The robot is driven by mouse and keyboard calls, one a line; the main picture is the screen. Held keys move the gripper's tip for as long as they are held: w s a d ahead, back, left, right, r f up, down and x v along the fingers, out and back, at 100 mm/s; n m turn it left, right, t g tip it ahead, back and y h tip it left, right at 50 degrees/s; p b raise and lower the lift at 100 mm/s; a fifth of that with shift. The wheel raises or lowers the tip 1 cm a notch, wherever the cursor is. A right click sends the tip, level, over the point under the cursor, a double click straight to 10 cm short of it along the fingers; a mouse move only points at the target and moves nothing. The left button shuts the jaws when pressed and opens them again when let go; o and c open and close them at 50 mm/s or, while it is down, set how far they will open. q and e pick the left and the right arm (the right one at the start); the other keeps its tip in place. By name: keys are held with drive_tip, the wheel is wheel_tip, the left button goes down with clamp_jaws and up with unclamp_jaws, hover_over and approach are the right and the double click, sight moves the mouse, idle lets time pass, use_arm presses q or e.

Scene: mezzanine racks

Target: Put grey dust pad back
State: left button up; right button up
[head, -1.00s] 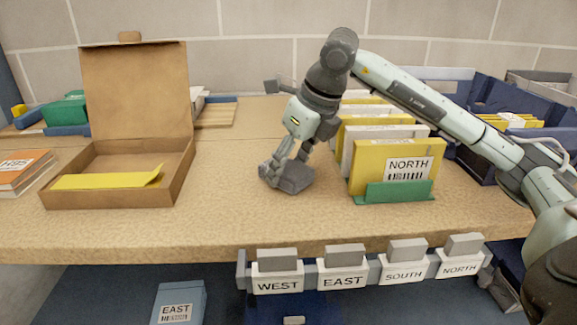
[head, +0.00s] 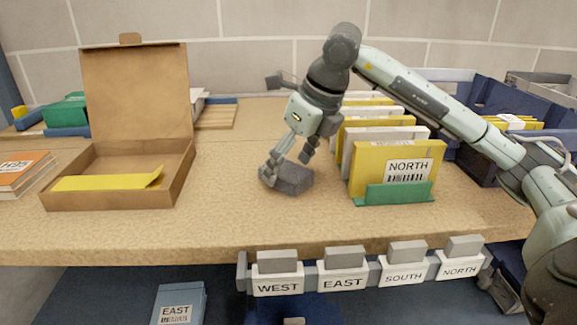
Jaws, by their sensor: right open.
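A dark grey dust pad (head: 294,181) sits on the tan worktop (head: 240,222), left of the row of yellow and white folders. My right gripper (head: 287,167) is just over the pad with its fingers spread. One finger is low by the pad's left end, and the other is raised clear above its right side. I cannot tell whether the left finger touches the pad. My left gripper is not in view.
A folder row stands in a green holder (head: 394,193) to the right. An open cardboard box (head: 112,205) with a yellow sheet (head: 105,181) is on the left. Labelled tags with grey blocks (head: 344,256) line the front edge. The worktop between box and pad is clear.

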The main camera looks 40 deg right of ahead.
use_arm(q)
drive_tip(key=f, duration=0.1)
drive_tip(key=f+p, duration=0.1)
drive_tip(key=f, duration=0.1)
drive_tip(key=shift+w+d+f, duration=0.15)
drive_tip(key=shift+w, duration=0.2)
use_arm(e)
drive_tip(key=v, duration=1.1)
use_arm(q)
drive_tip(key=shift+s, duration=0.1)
use_arm(e)
drive_tip(key=shift+s+a, duration=0.1)
